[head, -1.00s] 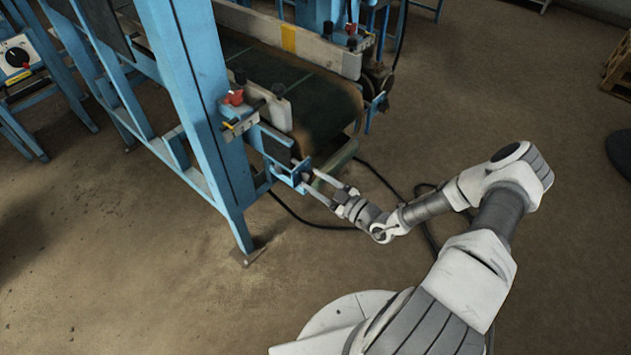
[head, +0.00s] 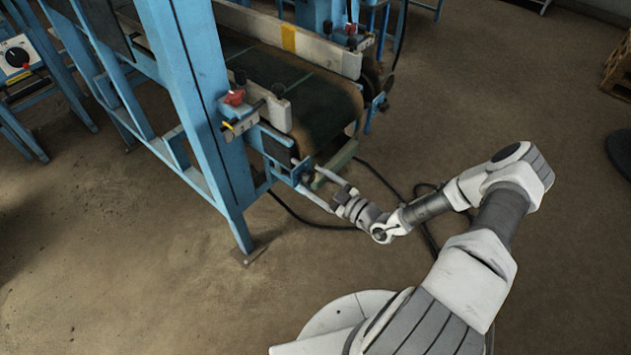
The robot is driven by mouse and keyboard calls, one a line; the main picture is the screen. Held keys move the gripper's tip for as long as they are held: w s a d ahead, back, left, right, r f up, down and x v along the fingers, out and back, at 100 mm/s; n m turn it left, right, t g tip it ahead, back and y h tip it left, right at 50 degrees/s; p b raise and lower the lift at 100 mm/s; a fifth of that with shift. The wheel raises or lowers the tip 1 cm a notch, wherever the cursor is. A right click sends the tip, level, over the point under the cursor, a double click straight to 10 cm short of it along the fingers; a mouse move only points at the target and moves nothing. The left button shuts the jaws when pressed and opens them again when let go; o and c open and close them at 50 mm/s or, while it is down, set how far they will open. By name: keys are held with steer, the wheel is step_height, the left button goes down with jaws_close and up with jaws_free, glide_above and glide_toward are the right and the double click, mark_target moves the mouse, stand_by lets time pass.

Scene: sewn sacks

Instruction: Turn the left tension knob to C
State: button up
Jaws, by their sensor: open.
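The near end of the conveyor (head: 312,105) has a blue bracket (head: 284,176) low on its corner. A small dark knob (head: 304,177) seems to sit at the outer end of this bracket; its marks, including any C, are too small to read. My gripper (head: 308,178) is open, with one finger above and right of the knob and the other below and left of it. I cannot tell whether either finger touches the knob.
A blue frame leg (head: 215,125) stands left of the bracket, with a red knob (head: 234,98) above. Dark cables (head: 300,215) lie on the floor beneath the gripper. A control box with a black dial (head: 17,57) stands far left.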

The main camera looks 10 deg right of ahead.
steer(key=v, duration=1.7)
steer(key=shift+p, duration=0.45)
steer(key=shift+s+r, duration=0.1)
